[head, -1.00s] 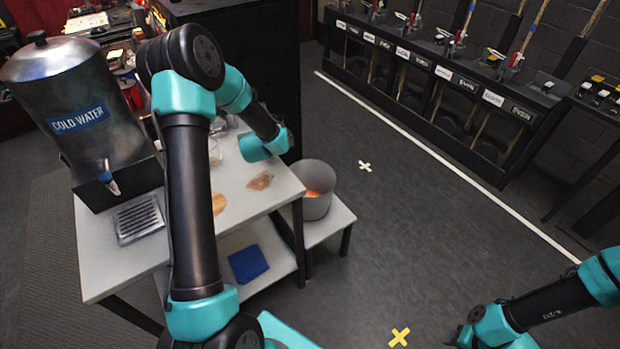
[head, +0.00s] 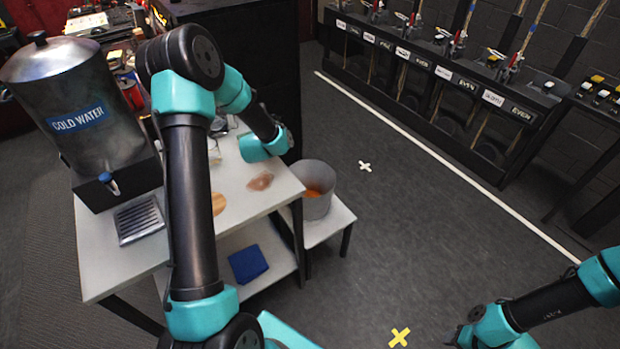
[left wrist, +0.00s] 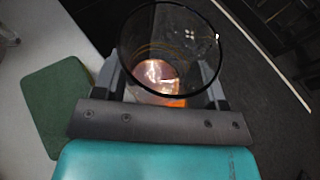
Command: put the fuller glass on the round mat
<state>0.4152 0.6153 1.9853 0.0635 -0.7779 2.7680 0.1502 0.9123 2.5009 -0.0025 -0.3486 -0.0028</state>
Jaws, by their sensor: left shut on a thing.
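My left gripper (left wrist: 163,82) is shut on a clear glass (left wrist: 206,45), whose round dark rim faces the left wrist camera. A coppery, orange glow shows low in the glass; I cannot tell how much of it is liquid. In the head view my left arm hides most of the grip. A tan, rounded piece (head: 219,203), perhaps the round mat, shows beside my arm on the white table and is partly hidden. A green square mat (left wrist: 58,100) lies left of the glass in the left wrist view. My right gripper (head: 458,337) is at the lower right, its fingers unclear.
A cold water dispenser (head: 70,105) stands on the white table (head: 115,262) at left, with a drip grille (head: 138,219) before it. A brownish patch (head: 260,181) lies near the table's right edge.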

